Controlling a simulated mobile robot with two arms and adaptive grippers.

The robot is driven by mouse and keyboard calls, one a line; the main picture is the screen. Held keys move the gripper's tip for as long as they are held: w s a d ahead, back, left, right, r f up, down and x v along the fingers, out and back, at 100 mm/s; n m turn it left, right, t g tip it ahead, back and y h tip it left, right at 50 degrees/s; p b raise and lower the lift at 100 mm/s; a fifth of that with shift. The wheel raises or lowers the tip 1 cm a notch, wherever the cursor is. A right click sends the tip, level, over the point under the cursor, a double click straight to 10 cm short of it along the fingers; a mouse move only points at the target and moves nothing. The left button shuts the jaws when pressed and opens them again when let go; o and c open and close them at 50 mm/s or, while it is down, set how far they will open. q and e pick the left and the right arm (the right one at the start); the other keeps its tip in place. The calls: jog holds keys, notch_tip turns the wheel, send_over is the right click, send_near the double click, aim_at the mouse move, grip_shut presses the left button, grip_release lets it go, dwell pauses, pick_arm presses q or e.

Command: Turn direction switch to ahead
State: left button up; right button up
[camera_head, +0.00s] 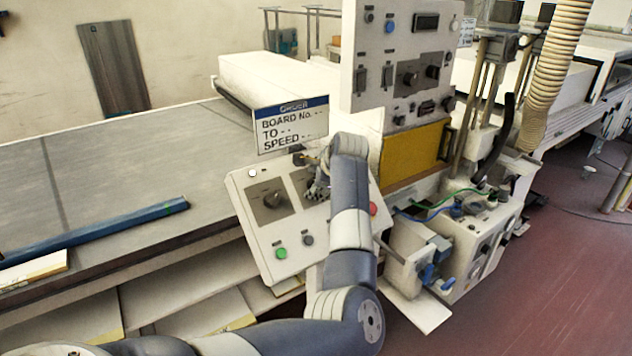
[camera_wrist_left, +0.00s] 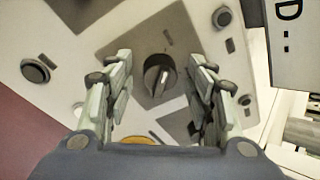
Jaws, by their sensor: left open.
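The tilted control panel (camera_head: 244,225) carries a rotary knob on a dark plate at its left (camera_head: 271,198). A second dark plate to its right is mostly covered by my left gripper (camera_head: 316,186). In the left wrist view, a black rotary knob (camera_wrist_left: 160,76) with a pale pointer line lies between the two open fingers of my left gripper (camera_wrist_left: 161,62), with gaps on both sides. The fingers do not appear to touch it. It seems to be the right-hand knob. The labels are too small to read, so I cannot tell which knob is the direction switch. My right gripper is not in view.
A green button (camera_head: 281,253), a grey button (camera_head: 307,240) and a red button (camera_head: 373,208) sit on the panel around my arm. An order sign (camera_head: 291,125) stands just behind it. An upright panel (camera_head: 372,40) rises beyond; a conveyor table (camera_head: 100,180) extends left.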

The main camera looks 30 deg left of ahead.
pick_arm(q)
jog(key=c, duration=1.1)
jog(key=shift+o, duration=0.2)
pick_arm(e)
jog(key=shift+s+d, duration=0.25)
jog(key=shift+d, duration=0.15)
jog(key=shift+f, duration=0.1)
